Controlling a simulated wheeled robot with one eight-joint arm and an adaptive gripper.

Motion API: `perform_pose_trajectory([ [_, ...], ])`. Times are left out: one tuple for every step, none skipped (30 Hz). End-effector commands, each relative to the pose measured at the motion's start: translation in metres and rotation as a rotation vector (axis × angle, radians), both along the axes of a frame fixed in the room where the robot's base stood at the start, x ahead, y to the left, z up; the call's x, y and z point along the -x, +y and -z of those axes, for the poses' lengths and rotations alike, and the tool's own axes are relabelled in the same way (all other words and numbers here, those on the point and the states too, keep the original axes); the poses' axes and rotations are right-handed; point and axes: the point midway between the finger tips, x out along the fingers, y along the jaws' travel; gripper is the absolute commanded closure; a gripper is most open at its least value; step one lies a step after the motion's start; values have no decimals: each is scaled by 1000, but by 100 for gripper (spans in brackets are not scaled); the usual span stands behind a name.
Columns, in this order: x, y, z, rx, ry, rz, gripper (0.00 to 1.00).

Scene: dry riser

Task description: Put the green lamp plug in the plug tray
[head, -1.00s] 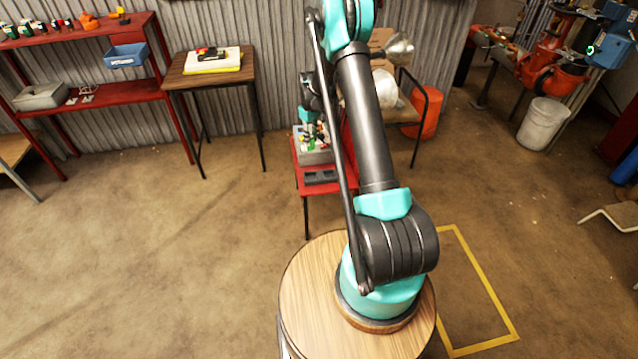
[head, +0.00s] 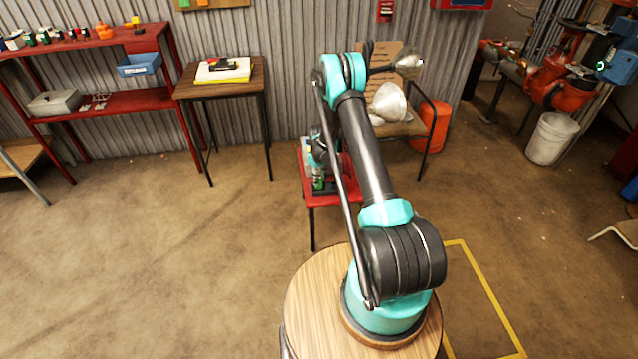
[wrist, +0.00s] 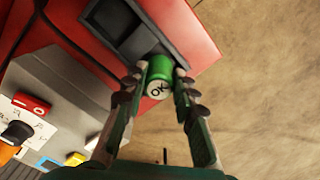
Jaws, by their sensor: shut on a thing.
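My gripper (wrist: 160,80) is shut on the green lamp plug (wrist: 159,68), which has a pale round end with dark marks. The plug tray (wrist: 176,46) is dark grey with recessed compartments, on a red stand (wrist: 200,38). In the wrist view the plug overlaps the tray's end. I cannot tell whether it is above the tray or touching it. In the head view the green plug (head: 317,183) shows small at the stand, below my gripper (head: 317,170). My arm hides part of the stand there.
A grey box (wrist: 70,80) with a red switch, a black knob and coloured parts stands beside the tray. A dark cable crosses near it. A wooden table (head: 252,88) and red shelf (head: 130,101) are to the left.

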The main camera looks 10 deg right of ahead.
Motion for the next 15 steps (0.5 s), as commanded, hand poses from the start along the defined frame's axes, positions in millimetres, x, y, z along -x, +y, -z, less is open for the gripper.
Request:
perform_pose_trajectory([
  [0,0,8,0,0,0,100],
  [0,0,12,0,0,0,100],
  [0,0,16,0,0,0,100],
  [0,0,18,0,0,0,100],
  [0,0,20,0,0,0,100],
  [0,0,20,0,0,0,100],
  [0,0,20,0,0,0,100],
  [0,0,20,0,0,0,100],
  [0,0,20,0,0,0,100],
  [0,0,20,0,0,0,100],
  [0,0,20,0,0,0,100],
  [0,0,20,0,0,0,100],
  [0,0,21,0,0,0,100],
  [0,0,21,0,0,0,100],
  [0,0,23,0,0,0,100],
])
